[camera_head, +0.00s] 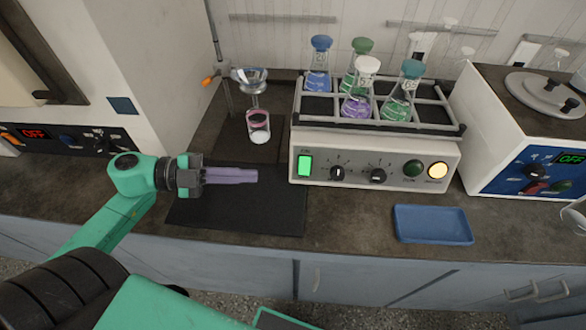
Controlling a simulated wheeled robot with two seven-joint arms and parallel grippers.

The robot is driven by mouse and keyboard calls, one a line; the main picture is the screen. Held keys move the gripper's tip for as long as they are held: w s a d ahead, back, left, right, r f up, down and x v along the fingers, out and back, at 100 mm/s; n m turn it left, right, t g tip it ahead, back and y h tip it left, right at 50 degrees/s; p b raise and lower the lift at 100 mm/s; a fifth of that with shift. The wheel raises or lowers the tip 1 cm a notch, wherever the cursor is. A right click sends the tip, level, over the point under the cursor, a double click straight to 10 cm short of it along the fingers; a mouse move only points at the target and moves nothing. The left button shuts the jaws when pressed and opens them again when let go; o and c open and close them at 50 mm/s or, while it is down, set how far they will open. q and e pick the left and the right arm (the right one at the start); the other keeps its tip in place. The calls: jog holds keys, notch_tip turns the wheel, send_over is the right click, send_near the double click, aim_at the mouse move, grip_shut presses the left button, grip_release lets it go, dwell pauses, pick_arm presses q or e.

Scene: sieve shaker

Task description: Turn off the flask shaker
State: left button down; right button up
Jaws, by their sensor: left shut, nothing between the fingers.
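The flask shaker (330,147) stands on the bench right of centre. Its front panel has a lit green switch (304,166) at the left, two black knobs (377,177), a dark green button (413,169) and a glowing yellow button (437,171). Several stoppered flasks (357,107) with blue, green and purple liquid stand in its rack. My left gripper (255,175) is left of the shaker, over the black mat, its purple fingers shut and empty. The fingertips point right, towards the green switch, and are apart from it. My right gripper is not in view.
A glass funnel on a stand (250,80) is behind the gripper. A blue tray (432,224) lies front right. Devices with "OFF" displays stand at left (35,133) and right (572,158).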

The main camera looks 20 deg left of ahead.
aim_at(305, 166)
pick_arm(q)
jog(key=p+x, duration=0.1)
jog(key=x, duration=0.8)
jog(key=shift+w+d+r, duration=0.15)
jog(key=shift+w+d, duration=0.1)
jog(key=w+f, duration=0.2)
jog(key=shift+w+a+f, duration=0.15)
jog(key=shift+w+f, duration=0.2)
jog(key=shift+w+a+f, duration=0.1)
jog(key=shift+w+f, duration=0.1)
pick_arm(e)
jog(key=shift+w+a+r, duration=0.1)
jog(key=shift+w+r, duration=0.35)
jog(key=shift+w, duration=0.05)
pick_arm(q)
jog(key=shift+w+f+m+b, duration=0.15)
jog(key=shift+f+m+b, duration=0.15)
jog(key=shift+f+b, duration=0.5)
jog(key=shift+r+m, duration=0.3)
jog(key=shift+r, duration=0.15)
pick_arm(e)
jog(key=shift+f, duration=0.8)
pick_arm(q)
jog(key=shift+r, duration=0.15)
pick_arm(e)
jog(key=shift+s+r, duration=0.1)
